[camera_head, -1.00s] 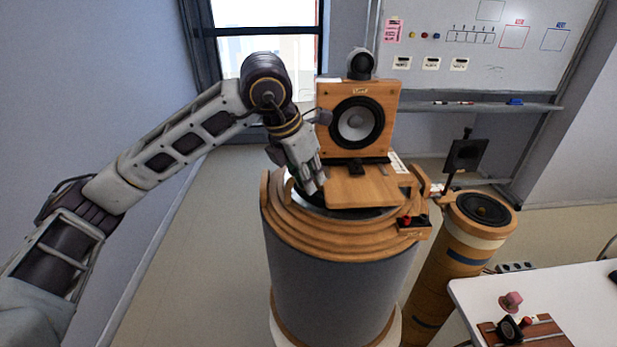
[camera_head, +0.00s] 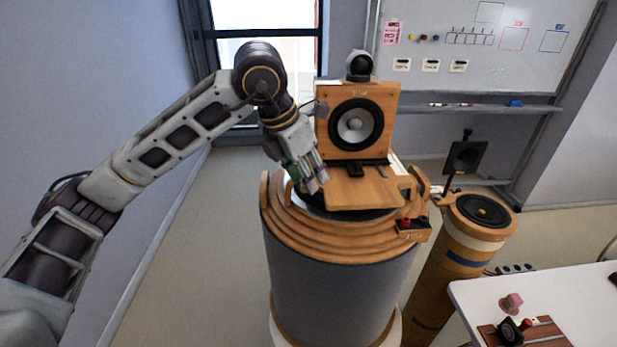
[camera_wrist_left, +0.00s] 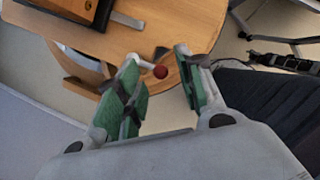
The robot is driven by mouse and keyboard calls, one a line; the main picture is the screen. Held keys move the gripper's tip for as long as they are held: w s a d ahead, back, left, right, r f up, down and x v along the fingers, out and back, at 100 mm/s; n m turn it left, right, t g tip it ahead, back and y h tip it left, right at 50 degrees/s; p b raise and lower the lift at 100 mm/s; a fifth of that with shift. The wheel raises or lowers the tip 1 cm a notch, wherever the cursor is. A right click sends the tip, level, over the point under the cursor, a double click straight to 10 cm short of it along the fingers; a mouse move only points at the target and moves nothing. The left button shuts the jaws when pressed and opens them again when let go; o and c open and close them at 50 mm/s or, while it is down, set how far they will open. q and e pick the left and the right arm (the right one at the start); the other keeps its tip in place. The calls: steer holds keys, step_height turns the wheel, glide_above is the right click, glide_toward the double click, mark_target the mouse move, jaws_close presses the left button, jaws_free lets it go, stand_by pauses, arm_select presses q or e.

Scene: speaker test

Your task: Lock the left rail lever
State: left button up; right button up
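My left gripper (camera_head: 319,186) is at the board's left edge, fingers pointing down. In the left wrist view, its green-padded fingers (camera_wrist_left: 160,62) are apart, with a small red ball knob (camera_wrist_left: 160,71) between the fingertips. I cannot tell whether they touch it. A short pale rod joins the knob; I cannot tell whether this is the left rail lever. My right gripper is not in view.
The round stand (camera_head: 340,248) has a small box with red and black knobs (camera_head: 412,226) at its right front. A leaning wooden column (camera_head: 452,262) with a speaker on top stands to the right. A white table (camera_head: 560,285) is at lower right. A whiteboard (camera_head: 480,60) hangs behind.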

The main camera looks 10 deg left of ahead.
arm_select(q)
steer(key=v, duration=1)
stand_by(0.3)
